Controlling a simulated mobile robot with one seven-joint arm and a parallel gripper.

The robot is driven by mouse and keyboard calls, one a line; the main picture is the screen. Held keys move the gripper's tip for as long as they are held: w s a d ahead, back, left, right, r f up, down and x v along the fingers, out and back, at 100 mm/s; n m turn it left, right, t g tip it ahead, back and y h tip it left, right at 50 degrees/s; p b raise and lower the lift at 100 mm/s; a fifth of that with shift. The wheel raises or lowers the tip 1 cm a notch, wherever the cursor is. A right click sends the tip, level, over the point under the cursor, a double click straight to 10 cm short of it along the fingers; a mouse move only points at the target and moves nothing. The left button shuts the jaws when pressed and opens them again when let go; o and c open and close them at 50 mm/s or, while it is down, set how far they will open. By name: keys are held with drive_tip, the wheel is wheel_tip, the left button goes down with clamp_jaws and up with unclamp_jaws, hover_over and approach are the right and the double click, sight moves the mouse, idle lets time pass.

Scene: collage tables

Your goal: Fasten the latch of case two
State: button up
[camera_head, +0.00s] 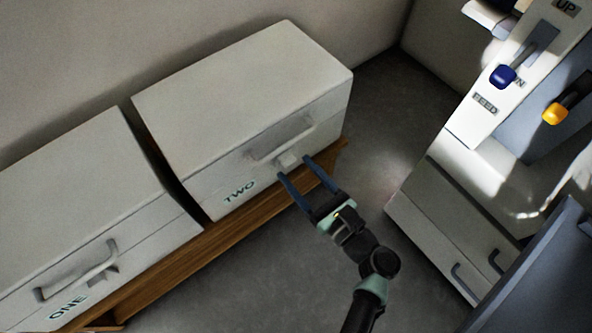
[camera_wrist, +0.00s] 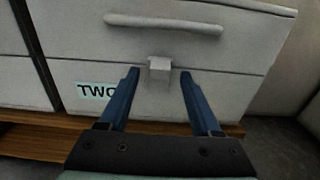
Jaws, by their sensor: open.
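Case two (camera_head: 240,90) is a pale box marked TWO, standing on a wooden bench with its lid down. Its latch (camera_wrist: 159,69) is a small pale block on the front below the handle (camera_wrist: 163,23); the latch also shows in the head view (camera_head: 288,160). My gripper (camera_head: 293,166) is open, with its two blue fingers pointing at the case front. In the wrist view my gripper (camera_wrist: 158,75) has one finger to each side of the latch, with gaps between. I cannot tell whether the fingertips touch the case front.
Case one (camera_head: 75,205) stands to the left on the same wooden bench (camera_head: 240,222), with a narrow gap between the cases. At the right is a pale cabinet (camera_head: 440,205) below a panel with a blue knob (camera_head: 503,76) and a yellow knob (camera_head: 555,113). Grey floor (camera_head: 375,120) is clear between.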

drive_tip(key=shift+w+a, duration=0.45)
drive_tip(key=shift+w, duration=0.15)
clamp_jaws()
